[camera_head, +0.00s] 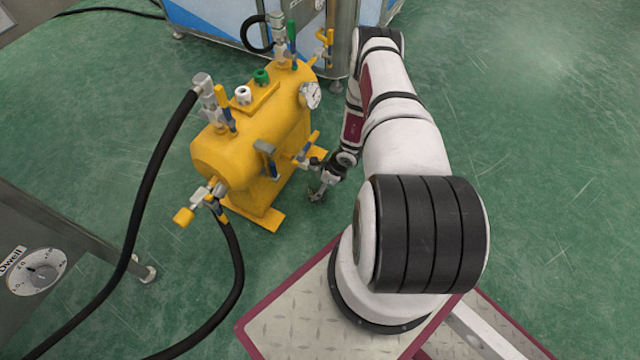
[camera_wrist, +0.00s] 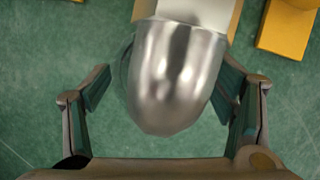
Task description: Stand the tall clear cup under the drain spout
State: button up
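The drain spout, a rounded silver piece (camera_wrist: 178,75), fills the middle of the wrist view between my fingers and nearer the camera. In the head view, the grey drain fitting (camera_head: 301,160) sticks out low on the right side of the yellow tank (camera_head: 250,135). A faint clear curved edge, likely the tall clear cup (camera_wrist: 122,76), shows left of the silver piece, which hides most of it. My gripper (camera_wrist: 167,90) has its fingers apart on either side. Whether they touch the cup is unclear. In the head view, my gripper (camera_head: 316,194) is just below and right of the fitting; no cup is discernible there.
Yellow foot plates (camera_head: 257,216) sit under the tank. Black hoses (camera_head: 152,175) run from its left side. A grey machine with a dial (camera_head: 37,272) stands at lower left. Green floor on the right is clear.

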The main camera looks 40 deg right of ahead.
jog(key=p+v, duration=0.5)
jog(key=v, duration=0.7)
jog(key=shift+r, duration=0.2)
jog(key=shift+s+a, duration=0.1)
